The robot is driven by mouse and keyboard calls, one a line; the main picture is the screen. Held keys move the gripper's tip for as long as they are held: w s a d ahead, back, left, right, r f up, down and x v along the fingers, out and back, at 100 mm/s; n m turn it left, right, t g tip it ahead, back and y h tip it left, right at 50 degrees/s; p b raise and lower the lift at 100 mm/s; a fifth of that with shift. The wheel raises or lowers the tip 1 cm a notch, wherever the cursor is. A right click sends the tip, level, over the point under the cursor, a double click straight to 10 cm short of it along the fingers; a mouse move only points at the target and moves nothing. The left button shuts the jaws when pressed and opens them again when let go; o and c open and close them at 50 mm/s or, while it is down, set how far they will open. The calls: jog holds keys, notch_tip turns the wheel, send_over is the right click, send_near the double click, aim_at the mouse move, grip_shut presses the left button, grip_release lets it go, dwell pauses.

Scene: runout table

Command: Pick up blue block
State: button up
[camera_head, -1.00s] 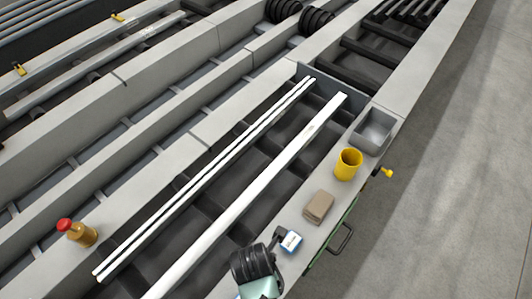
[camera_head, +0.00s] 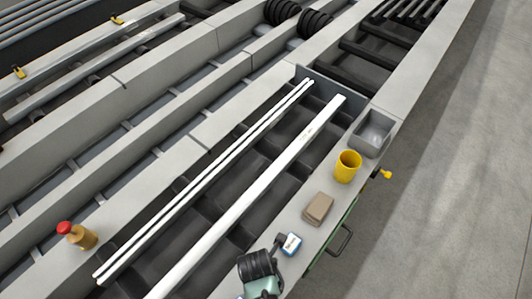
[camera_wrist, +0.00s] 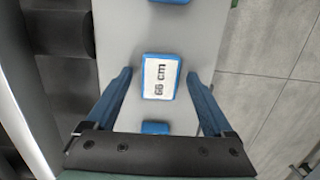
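The blue block (camera_head: 291,244) has a white top face and lies on the pale ledge near the bottom of the head view. In the wrist view the blue block (camera_wrist: 160,77) carries a white label reading "66 cm". My gripper (camera_wrist: 159,74) is open, with one finger on each side of the block and a gap to both. Whether the fingertips are at the block's height is unclear. In the head view my gripper (camera_head: 281,244) is beside the block, its fingers partly hidden by my wrist.
A brown block (camera_head: 318,209), a yellow cup (camera_head: 347,167) and a grey bin (camera_head: 372,133) stand farther along the ledge. Long white bars lie left of it. Other blue pieces show above (camera_wrist: 172,1) and below (camera_wrist: 155,128) the labelled block in the wrist view.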

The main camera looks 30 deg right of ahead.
grip_shut()
jog(key=shift+r, duration=0.1)
